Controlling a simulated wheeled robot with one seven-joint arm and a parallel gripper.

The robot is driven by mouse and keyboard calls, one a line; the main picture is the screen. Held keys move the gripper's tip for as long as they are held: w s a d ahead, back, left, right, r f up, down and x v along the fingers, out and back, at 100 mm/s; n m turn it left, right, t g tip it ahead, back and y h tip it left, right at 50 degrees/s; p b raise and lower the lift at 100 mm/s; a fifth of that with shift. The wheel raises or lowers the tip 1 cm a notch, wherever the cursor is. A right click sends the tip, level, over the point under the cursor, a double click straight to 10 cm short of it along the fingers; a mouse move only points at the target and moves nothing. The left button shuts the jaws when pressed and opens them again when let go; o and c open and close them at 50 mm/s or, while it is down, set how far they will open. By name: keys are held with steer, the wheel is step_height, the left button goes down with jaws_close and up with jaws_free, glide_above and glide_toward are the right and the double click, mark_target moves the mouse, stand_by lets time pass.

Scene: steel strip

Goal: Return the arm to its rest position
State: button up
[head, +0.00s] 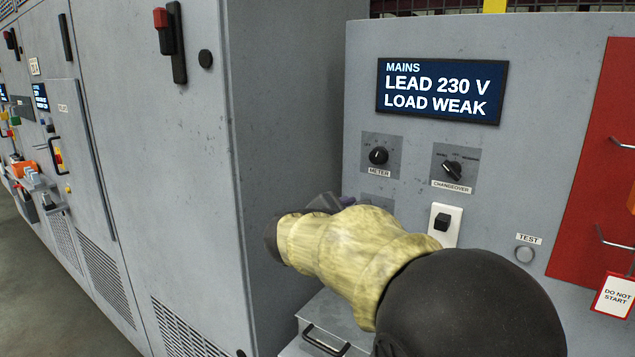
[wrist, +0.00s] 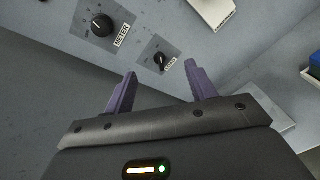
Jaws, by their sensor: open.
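My arm (head: 350,250) reaches from the lower right toward the grey panel in the head view, its forearm in a pale yellow cover. My gripper (wrist: 155,85) shows in the wrist view with two purple fingers apart and nothing between them. The fingers point toward the panel near a small black knob (wrist: 160,60) on a grey plate. In the head view the gripper is mostly hidden behind my forearm. I cannot tell the exact gap between the fingertips and the panel.
The panel has a METER knob (head: 378,156), a CHANGEOVER knob (head: 453,170), a black switch on a white plate (head: 443,222) and a TEST button (head: 524,254). A display (head: 442,92) reads "LEAD 230 V LOAD WEAK". A tall cabinet (head: 160,120) stands left; a handled box (head: 325,325) sits below my arm.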

steer(key=s+d+f+m+g+y+p, duration=0.1)
steer(key=s+d+f+m+g+y, duration=0.2)
steer(key=s+f, duration=0.4)
steer(key=s+d+f+m+g+y+p, duration=0.1)
steer(key=s+d+f+m+g, duration=0.35)
steer(key=f, duration=0.45)
steer(key=s+f+m+g+y+p, duration=0.1)
steer(key=s+f+m+y, duration=0.1)
steer(key=s+m, duration=0.4)
steer(key=s+a+f+m+g+y+p, duration=0.1)
steer(key=s+f+m+y, duration=0.2)
steer(key=s+m, duration=0.3)
steer(key=shift+s+f+m+p, duration=0.4)
steer(key=shift+f+m, duration=0.15)
steer(key=shift+f, duration=0.3)
steer(key=shift+a, duration=0.1)
steer(key=c, duration=0.4)
steer(key=shift+a, duration=0.2)
steer(key=shift+c, duration=0.2)
